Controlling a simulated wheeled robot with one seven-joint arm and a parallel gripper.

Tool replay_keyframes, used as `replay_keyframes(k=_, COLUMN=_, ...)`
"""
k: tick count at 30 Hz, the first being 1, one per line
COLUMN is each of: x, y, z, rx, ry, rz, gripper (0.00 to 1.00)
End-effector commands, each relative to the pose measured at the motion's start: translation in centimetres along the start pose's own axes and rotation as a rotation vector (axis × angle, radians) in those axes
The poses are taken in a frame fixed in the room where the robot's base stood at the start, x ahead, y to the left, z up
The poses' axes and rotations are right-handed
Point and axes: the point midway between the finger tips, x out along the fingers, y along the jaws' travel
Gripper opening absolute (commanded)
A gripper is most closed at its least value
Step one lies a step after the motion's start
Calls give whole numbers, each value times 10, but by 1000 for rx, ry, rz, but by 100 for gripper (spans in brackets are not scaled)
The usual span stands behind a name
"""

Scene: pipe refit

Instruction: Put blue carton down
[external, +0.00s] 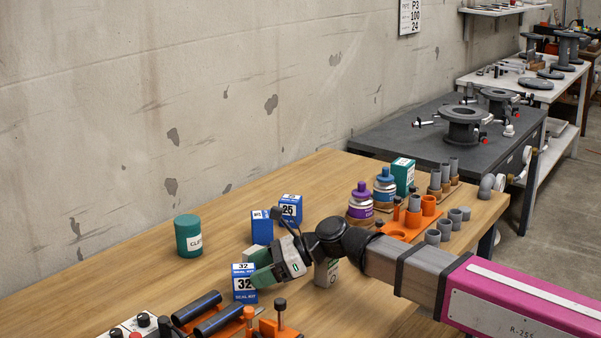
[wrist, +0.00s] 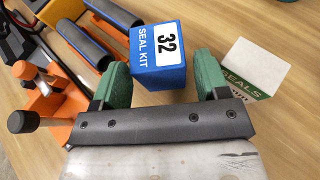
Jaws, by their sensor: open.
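The blue carton, marked 32 SEAL KIT (external: 244,284), stands upright on the wooden table near its front left part. My gripper (external: 261,267) is beside it with green fingers open. In the wrist view, the carton (wrist: 158,56) sits between and slightly beyond the fingertips of my gripper (wrist: 165,72). A gap shows between the carton and the right finger. The left finger is close to it; I cannot tell whether they touch.
A white and green SEALS carton (wrist: 258,68) lies right of my gripper. Orange clamps (wrist: 40,95) and grey pipes (wrist: 84,48) are to the left. Two blue cartons (external: 262,224) (external: 290,208) and a green canister (external: 188,236) stand behind.

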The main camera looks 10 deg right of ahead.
Motion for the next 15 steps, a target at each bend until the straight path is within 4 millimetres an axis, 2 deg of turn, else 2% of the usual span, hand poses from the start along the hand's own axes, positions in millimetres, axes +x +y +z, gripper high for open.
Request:
replay_keyframes(k=3, x=20, y=1, z=0, rx=1, ry=1, rz=2, gripper=68)
replay_keyframes(k=7, x=35, y=1, z=0, rx=0, ry=1, rz=2, gripper=68)
replay_keyframes(k=14, x=37, y=2, z=0, rx=0, ry=0, rz=1, gripper=68)
replay_keyframes(k=15, x=37, y=2, z=0, rx=0, ry=0, rz=1, gripper=65)
